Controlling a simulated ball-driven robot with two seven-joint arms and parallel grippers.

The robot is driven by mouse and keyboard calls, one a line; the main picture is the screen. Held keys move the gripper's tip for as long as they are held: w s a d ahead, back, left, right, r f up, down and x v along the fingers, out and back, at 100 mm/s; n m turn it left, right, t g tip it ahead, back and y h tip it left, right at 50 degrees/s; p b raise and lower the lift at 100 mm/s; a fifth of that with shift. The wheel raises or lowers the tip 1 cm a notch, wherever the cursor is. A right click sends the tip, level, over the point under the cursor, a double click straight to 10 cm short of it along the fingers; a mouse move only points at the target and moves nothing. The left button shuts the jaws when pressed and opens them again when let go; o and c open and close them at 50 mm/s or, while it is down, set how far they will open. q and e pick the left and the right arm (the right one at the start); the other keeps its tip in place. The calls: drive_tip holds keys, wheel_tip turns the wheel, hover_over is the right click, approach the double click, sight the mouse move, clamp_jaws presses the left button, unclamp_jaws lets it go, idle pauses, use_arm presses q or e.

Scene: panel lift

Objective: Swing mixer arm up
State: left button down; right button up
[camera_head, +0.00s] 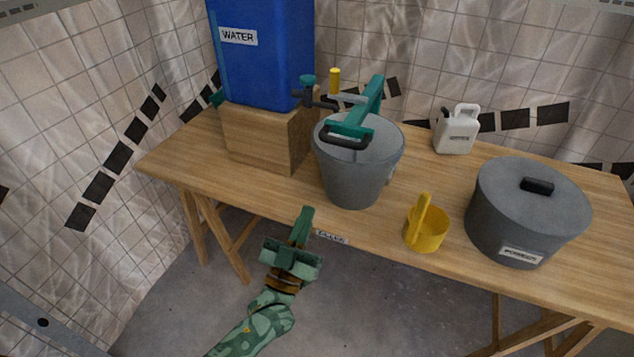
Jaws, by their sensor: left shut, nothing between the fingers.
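The teal mixer arm (372,99) lies over a grey bucket (357,178) on the wooden table. A dark handle (345,140) is at its near end, above the bucket's top. My left gripper (305,216) is green and shut, with nothing in it. It is in front of the table's near edge, below and to the left of the bucket, apart from the mixer arm. My right gripper is not in view.
A blue water tank (262,65) stands on a wooden block (262,135) left of the bucket, its tap reaching toward the bucket. A yellow scoop (426,232), a lidded grey pot (525,215) and a white jug (457,133) stand to the right.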

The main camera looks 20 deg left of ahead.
use_arm(q)
drive_tip(key=b+x, duration=0.1)
drive_tip(key=x, duration=1.2)
drive_tip(key=shift+w, duration=0.15)
drive_tip(key=shift+r, duration=0.15)
